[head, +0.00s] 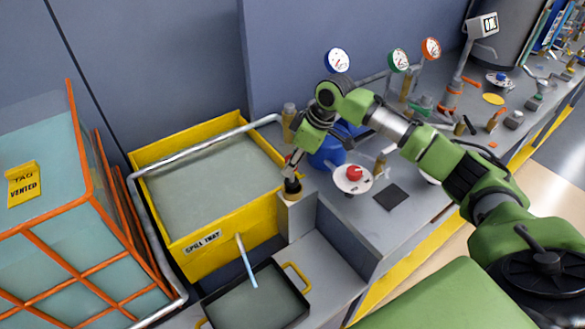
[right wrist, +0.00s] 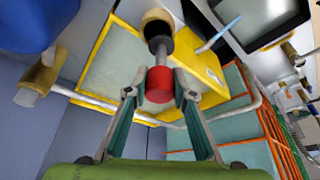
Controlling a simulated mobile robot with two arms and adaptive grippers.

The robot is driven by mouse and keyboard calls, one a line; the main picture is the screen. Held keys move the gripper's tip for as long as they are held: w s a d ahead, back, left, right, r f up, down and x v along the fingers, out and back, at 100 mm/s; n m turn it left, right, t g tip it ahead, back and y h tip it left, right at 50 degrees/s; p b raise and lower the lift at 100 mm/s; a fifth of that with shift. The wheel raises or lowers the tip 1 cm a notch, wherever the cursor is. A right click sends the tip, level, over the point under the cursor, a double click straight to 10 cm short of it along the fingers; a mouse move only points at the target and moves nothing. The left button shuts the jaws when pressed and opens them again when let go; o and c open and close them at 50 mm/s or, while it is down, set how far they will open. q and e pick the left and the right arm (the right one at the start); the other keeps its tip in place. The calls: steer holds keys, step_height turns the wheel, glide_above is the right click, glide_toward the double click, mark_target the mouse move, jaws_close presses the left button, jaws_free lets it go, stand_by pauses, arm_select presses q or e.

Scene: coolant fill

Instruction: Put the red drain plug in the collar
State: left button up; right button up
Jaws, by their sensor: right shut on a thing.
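My right gripper (head: 293,163) points down over the black collar (head: 292,189), which sits on a grey post at the right corner of the yellow spill tray. In the right wrist view, the gripper (right wrist: 160,97) is shut on the red drain plug (right wrist: 160,85). The plug's grey stem (right wrist: 159,55) points at the black collar (right wrist: 158,38) and overlaps it in the picture; I cannot tell how far it is inside. In the head view the plug is mostly hidden by the fingers. My left gripper is not in view.
The yellow spill tray (head: 213,243) stands left of the post, with a pale blue stream (head: 247,264) above a black pan (head: 262,313). A blue container (head: 326,155) and a white dish with a red knob (head: 354,174) stand to the right. An orange-framed crate (head: 75,215) is far left.

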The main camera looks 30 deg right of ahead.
steer(key=shift+w+d+f, duration=0.25)
steer(key=shift+w+f, duration=0.05)
steer(key=shift+f, duration=0.15)
step_height(320, 180, down, 2)
steer(key=shift+f+p, duration=0.15)
steer(key=shift+p, duration=0.65)
steer(key=shift+f, duration=0.4)
steer(key=shift+f, duration=0.1)
steer(key=o, duration=0.9)
steer(key=shift+f, duration=0.1)
